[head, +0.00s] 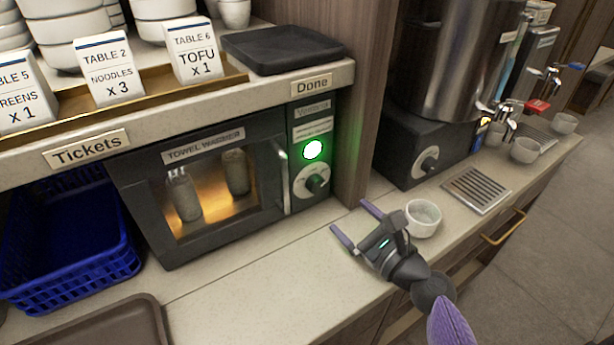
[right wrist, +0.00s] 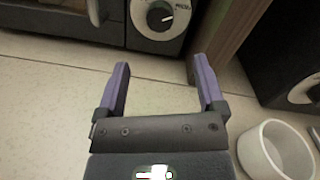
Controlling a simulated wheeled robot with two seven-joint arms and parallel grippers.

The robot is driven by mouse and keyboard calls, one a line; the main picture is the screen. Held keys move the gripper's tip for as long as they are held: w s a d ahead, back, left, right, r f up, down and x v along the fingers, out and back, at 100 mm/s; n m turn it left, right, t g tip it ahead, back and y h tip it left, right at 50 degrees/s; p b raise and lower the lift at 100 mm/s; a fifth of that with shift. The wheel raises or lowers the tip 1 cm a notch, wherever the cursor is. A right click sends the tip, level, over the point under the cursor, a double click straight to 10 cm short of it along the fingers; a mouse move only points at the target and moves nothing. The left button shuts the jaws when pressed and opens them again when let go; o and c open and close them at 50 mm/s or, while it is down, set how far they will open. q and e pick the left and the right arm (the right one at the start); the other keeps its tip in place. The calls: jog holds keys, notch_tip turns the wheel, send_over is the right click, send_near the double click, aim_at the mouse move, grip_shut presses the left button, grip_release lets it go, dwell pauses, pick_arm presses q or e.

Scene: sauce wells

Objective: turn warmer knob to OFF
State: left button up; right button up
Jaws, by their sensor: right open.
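The towel warmer (head: 215,185) is a dark box under the shelf, lit inside, with two rolled towels behind its glass door. Its knob (head: 313,181) is on the right-hand panel, below a glowing green light (head: 313,150). The knob also shows at the top of the right wrist view (right wrist: 158,17), with a white dial around it; its setting is too small to read surely. My right gripper (head: 352,222) is open and empty over the counter, in front of the knob and apart from it. Its two purple fingers (right wrist: 158,80) point toward the warmer. My left gripper is not in view.
A white cup (head: 423,218) stands close beside my right gripper. A wooden post (head: 357,120) rises right of the warmer, and a black base with its own knob (head: 428,162) stands beyond. A blue basket (head: 70,240) is at the left. The counter before the warmer is clear.

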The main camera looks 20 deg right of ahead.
aim_at(320, 188)
jog(key=w, duration=0.3)
jog(key=w+a, duration=0.1)
jog(key=w, duration=0.4)
jog(key=shift+w+a+b, duration=0.35)
jog(key=shift+w, duration=0.05)
grip_shut()
